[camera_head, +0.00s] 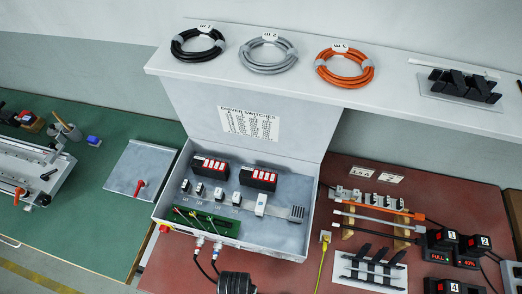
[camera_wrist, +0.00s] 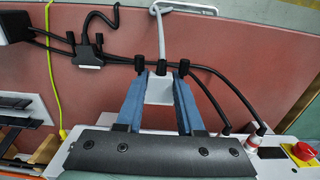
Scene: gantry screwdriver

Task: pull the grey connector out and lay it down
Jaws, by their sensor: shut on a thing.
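My gripper (camera_wrist: 163,72) shows in the wrist view with blue fingers on either side of the pale grey connector (camera_wrist: 158,90). It is shut on the connector, and a grey cable (camera_wrist: 163,35) runs away from it. The dark gripper body hides the connector's near side, so I cannot tell whether it still sits in a socket. In the head view, the dark end of my arm shows at the bottom, in front of the open grey control box (camera_head: 280,248). The connector is not visible there.
Two plugs with black cables (camera_wrist: 225,113) stand beside my gripper, near a red button (camera_wrist: 303,151). Other black cables (camera_wrist: 115,57) cross near my fingertips. A yellow cable (camera_head: 322,262) lies right of the box, near a black-barred rack (camera_head: 370,270). Bare red table surface (camera_wrist: 235,50) shows beyond the fingers.

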